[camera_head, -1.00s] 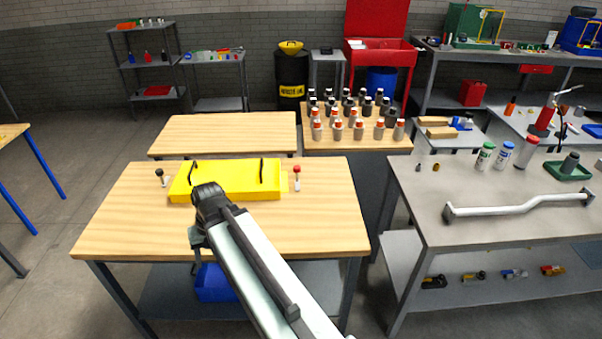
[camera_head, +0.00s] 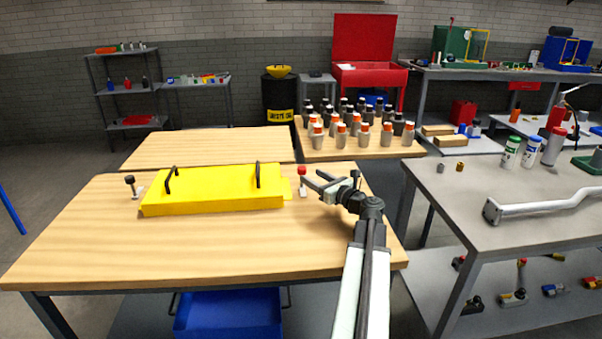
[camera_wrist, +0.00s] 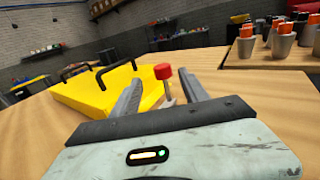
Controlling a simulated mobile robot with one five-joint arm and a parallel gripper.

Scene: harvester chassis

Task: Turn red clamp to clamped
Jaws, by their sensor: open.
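The red clamp (camera_head: 302,172) stands upright at the right end of the yellow box (camera_head: 215,188) on the wooden table. It has a red knob on a pale stem and base. In the wrist view the red knob (camera_wrist: 163,72) shows between and just beyond the two fingers. My gripper (camera_head: 312,181) is open and empty, just right of the clamp, with its fingers pointing left towards it. In the wrist view my gripper (camera_wrist: 163,88) has its fingers apart on either side of the clamp's stem. The stem's lower part is partly hidden there.
A black-knobbed clamp (camera_head: 131,187) stands at the box's left end. Two black handles rise from the box. Several orange-capped bottles (camera_head: 340,135) stand on a table behind. A grey workbench (camera_head: 480,190) with a bent pipe is at right. The table's front is clear.

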